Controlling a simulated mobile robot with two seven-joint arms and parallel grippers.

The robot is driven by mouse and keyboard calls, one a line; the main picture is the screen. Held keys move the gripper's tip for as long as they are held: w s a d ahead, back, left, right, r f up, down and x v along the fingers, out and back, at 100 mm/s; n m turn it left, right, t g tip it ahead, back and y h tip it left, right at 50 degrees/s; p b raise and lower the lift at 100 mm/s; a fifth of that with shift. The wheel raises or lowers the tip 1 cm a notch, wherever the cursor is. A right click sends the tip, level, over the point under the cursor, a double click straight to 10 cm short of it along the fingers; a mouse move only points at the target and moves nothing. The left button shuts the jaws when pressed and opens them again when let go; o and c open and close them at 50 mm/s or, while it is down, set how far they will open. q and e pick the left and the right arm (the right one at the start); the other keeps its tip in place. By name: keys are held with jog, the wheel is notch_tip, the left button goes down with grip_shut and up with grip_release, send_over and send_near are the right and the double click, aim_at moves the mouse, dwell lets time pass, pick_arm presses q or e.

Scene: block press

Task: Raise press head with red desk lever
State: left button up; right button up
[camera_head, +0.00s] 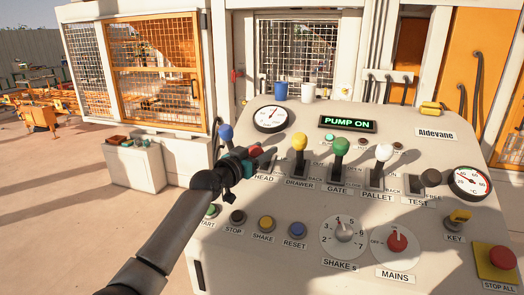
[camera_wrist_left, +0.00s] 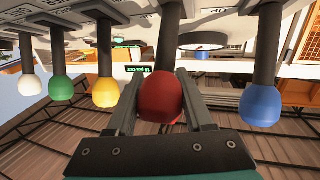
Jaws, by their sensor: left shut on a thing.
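The red desk lever's knob (camera_head: 255,151) stands above the HEAD label on the sloping control desk (camera_head: 310,205). My left gripper (camera_head: 248,160) reaches it from the lower left and is shut on the knob. In the left wrist view, which is upside down, the red knob (camera_wrist_left: 162,98) sits between the two fingers. The lever's slot is partly hidden behind my gripper in the head view. The press head cannot be made out. My right gripper is not in view.
The blue lever (camera_head: 226,132) stands close on the left. The yellow lever (camera_head: 300,142), green lever (camera_head: 340,147) and white lever (camera_head: 383,153) stand to the right. Buttons and dials lie nearer. A lit display (camera_head: 347,123) reads PUMP ON. Two cups stand on the desk's back edge.

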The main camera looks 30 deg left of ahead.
pick_arm(q)
grip_shut()
